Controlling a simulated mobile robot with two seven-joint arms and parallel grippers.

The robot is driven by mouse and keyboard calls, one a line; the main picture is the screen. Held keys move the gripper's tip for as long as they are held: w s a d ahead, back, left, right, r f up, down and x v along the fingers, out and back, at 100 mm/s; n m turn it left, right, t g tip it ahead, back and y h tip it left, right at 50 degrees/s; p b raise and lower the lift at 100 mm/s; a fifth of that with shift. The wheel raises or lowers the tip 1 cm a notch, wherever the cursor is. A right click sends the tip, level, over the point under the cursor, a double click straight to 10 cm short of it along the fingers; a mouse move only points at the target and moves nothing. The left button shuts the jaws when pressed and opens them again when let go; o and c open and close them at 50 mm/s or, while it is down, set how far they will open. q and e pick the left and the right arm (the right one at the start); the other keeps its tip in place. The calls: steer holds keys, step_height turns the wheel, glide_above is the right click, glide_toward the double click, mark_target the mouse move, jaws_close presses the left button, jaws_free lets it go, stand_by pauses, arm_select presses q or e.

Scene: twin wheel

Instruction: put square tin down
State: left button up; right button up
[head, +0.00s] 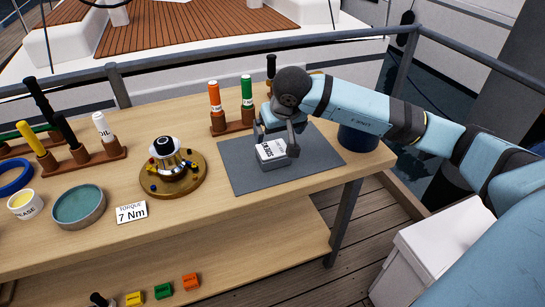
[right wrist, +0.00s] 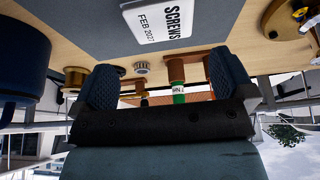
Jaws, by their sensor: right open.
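The square tin (head: 272,155) is white-lidded with dark lettering and sits flat on the grey mat (head: 235,160) at the right of the bench. In the right wrist view the tin (right wrist: 157,20) shows its lid reading SCREWS FEB 2027, past the fingertips. My right gripper (head: 276,134) is open at the tin's far side, with its fingers just behind and above it. In the right wrist view the two dark fingers (right wrist: 165,82) stand wide apart with nothing between them. My left gripper is not in view.
A dark blue container (head: 357,137) stands right of the mat near the bench edge. A wooden rack (head: 230,125) with orange and green tubes is behind. The mat around the tin is clear.

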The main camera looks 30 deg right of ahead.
mark_target(273, 148)
steer(key=x, duration=0.3)
steer(key=shift+w+f, duration=0.1)
steer(key=shift+f, duration=0.05)
steer(key=x, duration=0.6)
steer(key=shift+a+f, duration=0.1)
steer(key=shift+f, duration=0.15)
steer(key=c, duration=0.9)
steer(key=shift+o, duration=0.2)
steer(key=shift+r, duration=0.1)
steer(key=shift+r, duration=0.1)
